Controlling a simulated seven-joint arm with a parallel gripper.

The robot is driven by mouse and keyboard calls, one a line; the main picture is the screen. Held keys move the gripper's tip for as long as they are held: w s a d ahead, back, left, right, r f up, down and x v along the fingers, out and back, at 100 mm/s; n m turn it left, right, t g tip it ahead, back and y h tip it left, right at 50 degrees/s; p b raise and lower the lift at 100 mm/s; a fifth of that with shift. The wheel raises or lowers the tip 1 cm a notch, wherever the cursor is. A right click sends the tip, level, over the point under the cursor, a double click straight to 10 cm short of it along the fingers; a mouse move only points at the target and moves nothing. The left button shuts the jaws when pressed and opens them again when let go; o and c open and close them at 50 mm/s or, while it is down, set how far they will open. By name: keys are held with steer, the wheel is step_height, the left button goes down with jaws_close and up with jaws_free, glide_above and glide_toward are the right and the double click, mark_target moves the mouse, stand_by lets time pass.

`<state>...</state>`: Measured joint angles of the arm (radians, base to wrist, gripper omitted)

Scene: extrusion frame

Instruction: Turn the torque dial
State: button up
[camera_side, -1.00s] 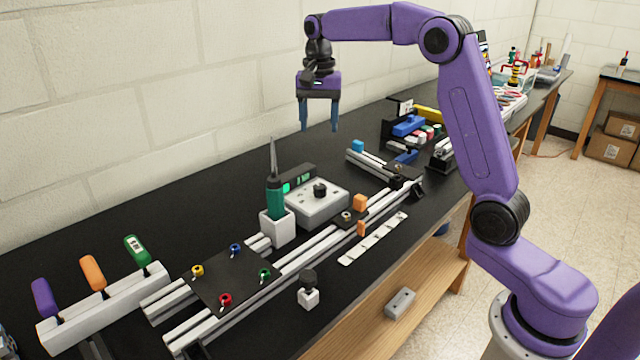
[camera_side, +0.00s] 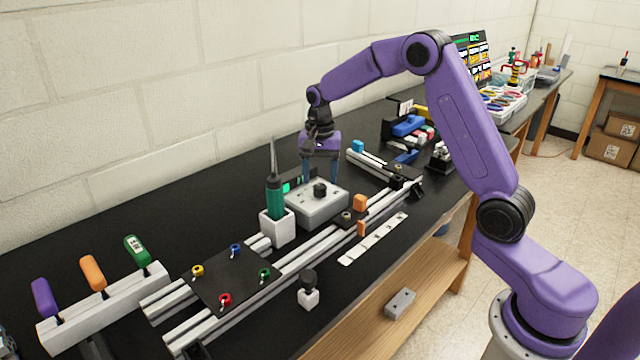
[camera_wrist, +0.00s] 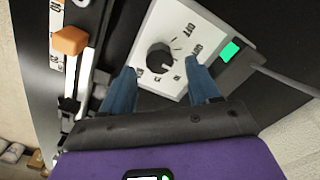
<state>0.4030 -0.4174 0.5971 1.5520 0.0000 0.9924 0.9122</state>
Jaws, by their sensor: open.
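The torque dial is a black knob (camera_side: 320,189) on top of a light grey box (camera_side: 302,209) beside the aluminium rails. In the wrist view the dial (camera_wrist: 160,58) shows a white pointer mark, with printed marks around it on the box face (camera_wrist: 180,22). My gripper (camera_side: 321,178) is open above the box, near its back side. In the wrist view its two blue fingertips (camera_wrist: 158,80) are apart, with the dial between and just beyond them. They do not appear to touch it. Part of the printing is hidden by the fingers.
A teal screwdriver (camera_side: 274,196) stands in a white holder (camera_side: 277,230) just left of the box. A small device with a green display (camera_wrist: 230,51) sits next to the box. An orange block (camera_side: 360,202) is on the rails at right.

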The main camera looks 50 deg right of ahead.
mark_target(320, 185)
steer(key=shift+f, duration=1.55)
steer(key=c, duration=1)
steer(key=shift+c, duration=0.2)
